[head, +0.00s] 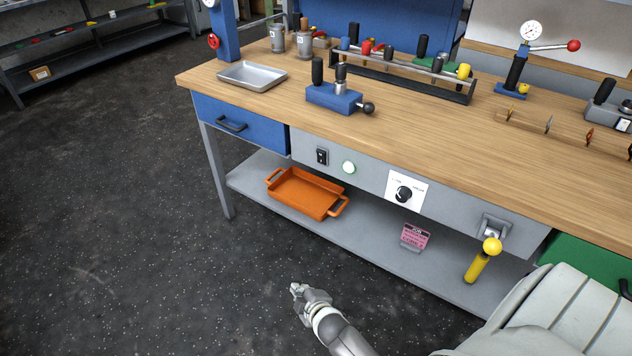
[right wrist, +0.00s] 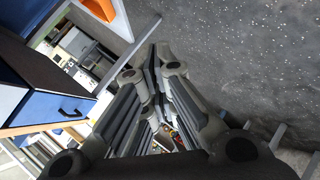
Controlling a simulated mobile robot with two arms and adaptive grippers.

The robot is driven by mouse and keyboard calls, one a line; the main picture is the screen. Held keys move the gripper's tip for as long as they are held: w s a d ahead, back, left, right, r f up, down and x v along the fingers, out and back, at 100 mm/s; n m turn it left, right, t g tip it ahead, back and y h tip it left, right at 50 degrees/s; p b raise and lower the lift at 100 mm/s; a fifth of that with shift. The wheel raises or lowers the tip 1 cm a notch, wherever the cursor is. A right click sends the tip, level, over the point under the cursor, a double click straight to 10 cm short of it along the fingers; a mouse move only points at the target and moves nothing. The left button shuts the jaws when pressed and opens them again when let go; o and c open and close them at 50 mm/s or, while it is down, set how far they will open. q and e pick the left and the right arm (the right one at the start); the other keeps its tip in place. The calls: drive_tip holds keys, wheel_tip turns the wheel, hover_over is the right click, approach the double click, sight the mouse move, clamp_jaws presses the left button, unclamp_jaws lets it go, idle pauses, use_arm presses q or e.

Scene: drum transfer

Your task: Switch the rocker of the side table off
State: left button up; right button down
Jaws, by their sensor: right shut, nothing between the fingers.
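The rocker (head: 322,156) is a small black switch on the grey front panel of the wooden-topped table (head: 440,130), right of the blue drawer. Which way the rocker is tipped is too small to tell. My right gripper (head: 298,288) is low in front of the table, below the rocker and apart from it. In the right wrist view its fingers (right wrist: 155,75) are together with nothing between them. My left gripper is not in view.
A dial (head: 404,194) and a yellow-knobbed lever (head: 492,246) are on the same panel. The dark floor at left is clear.

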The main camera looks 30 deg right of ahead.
sight(321, 157)
drive_tip(key=w+d+r+n+t+h+b, duration=0.2)
drive_tip(key=w+d+r+t+b, duration=0.3)
drive_tip(key=w+r, duration=0.4)
use_arm(q)
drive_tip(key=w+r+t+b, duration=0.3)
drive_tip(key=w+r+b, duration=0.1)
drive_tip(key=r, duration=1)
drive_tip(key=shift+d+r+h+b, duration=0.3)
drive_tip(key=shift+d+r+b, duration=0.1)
drive_tip(key=shift+b, duration=0.45)
use_arm(e)
drive_tip(key=s+d+r+n+t+h, duration=0.1)
drive_tip(key=d+r, duration=0.4)
drive_tip(key=r, duration=0.9)
drive_tip(key=n+t+h, duration=0.1)
drive_tip(key=h, duration=0.1)
drive_tip(key=shift+s+r+n+h, duration=0.15)
drive_tip(key=shift+r+n+h, duration=0.15)
